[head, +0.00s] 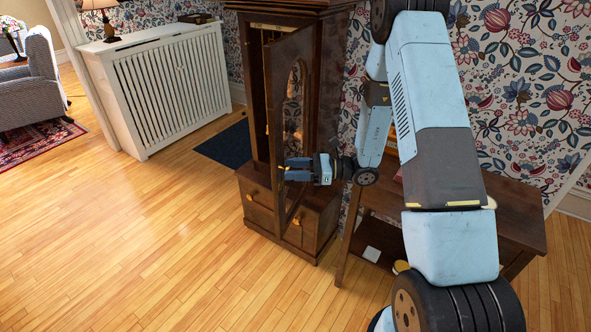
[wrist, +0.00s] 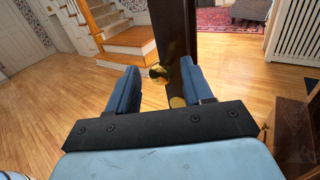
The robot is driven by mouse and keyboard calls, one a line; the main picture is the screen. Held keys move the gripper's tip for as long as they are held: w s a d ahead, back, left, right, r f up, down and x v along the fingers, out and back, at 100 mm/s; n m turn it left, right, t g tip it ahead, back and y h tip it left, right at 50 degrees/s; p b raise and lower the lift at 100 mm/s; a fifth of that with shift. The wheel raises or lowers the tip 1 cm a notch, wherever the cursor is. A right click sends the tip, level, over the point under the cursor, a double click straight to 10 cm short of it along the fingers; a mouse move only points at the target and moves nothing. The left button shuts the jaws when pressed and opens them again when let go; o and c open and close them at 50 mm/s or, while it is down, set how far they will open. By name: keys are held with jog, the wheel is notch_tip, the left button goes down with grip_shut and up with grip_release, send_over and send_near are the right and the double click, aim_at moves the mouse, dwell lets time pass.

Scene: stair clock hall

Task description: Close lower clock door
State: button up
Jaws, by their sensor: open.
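The tall dark-wood clock (head: 259,100) stands against the wall in the head view. Its lower clock door (head: 279,95) is swung wide open towards the room, with an oval opening in its panel. My gripper (head: 286,168) is open at the lower part of the door, its fingers pointing left. In the wrist view, the door (wrist: 178,35) shows as a dark upright strip beyond and between the open fingers (wrist: 158,70), nearer the right one. A brass knob (wrist: 158,72) on the door shows between the fingertips. I cannot tell whether a finger touches the door.
A side table (head: 510,215) stands right of the clock, under my arm. A white radiator cover (head: 160,95) is at the back left, with a dark mat (head: 225,147) near it. The wooden floor (head: 130,240) on the left is clear. Stairs (wrist: 100,20) show in the wrist view.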

jog(key=shift+a, duration=0.15)
grip_shut()
dwell(0.4)
